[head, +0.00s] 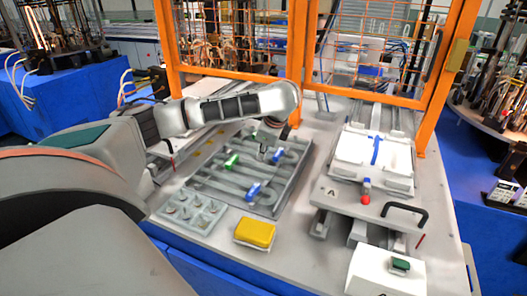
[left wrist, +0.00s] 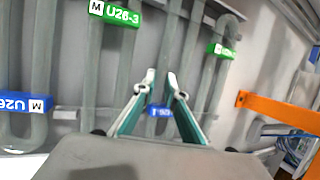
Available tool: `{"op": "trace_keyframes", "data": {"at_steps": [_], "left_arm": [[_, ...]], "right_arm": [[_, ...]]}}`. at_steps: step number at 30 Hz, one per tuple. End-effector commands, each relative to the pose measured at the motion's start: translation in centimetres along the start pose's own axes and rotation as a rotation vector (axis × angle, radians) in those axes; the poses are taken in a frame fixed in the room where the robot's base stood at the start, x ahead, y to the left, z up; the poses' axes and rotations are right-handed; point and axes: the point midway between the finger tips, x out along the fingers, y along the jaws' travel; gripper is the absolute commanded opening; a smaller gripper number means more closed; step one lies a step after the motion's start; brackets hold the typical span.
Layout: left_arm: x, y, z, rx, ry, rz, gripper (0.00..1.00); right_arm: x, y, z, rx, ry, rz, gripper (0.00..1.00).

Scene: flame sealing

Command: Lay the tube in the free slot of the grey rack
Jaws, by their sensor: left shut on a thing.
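The grey rack (head: 285,184) lies flat on the bench with several grey tubes in it, carrying blue and green labels. My left gripper (head: 264,150) is low over the rack's far part. In the left wrist view its two fingers (left wrist: 161,77) are close together, with a small blue label (left wrist: 160,111) between them; they are shut on a tube, mostly hidden by the fingers. I cannot tell whether this tube touches the rack. A green-labelled tube (left wrist: 113,13) and a blue-labelled one (left wrist: 25,105) lie nearby. The free slot is not clear to me. My right gripper is not in view.
A small grey tray (head: 190,213) and a yellow block (head: 254,233) stand in front of the rack. A plate marked A (head: 350,197) with a black handle stands to the right. An orange frame (head: 295,60) rises behind the bench.

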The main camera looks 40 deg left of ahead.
Motion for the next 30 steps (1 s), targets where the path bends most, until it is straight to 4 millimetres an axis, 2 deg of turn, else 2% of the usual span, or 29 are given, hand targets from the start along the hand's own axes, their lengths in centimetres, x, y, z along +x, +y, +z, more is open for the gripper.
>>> {"op": "trace_keyframes", "data": {"at_steps": [1,2,3,4,13,17,20,30], "left_arm": [[0.0,0.0,0.0,0.000,0.000,0.000,0.00],[0.0,0.0,0.0,0.000,0.000,0.000,0.16],[0.0,0.0,0.0,0.000,0.000,0.000,0.27],[0.0,0.0,0.0,0.000,0.000,0.000,0.31],[0.0,0.0,0.0,0.000,0.000,0.001,0.31],[-0.6,0.0,0.0,0.001,0.001,-0.001,0.31],[-1.9,-0.1,0.0,0.001,0.002,-0.003,0.31],[-8.7,-0.2,0.0,0.000,0.001,-0.007,0.31]], "right_arm": [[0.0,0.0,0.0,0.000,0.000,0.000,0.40],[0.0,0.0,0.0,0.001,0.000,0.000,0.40],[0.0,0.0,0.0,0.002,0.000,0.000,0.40],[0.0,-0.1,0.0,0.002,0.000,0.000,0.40],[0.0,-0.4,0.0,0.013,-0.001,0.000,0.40],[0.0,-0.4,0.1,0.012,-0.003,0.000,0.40],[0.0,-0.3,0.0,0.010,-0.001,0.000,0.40],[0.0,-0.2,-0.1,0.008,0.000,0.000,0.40]]}}
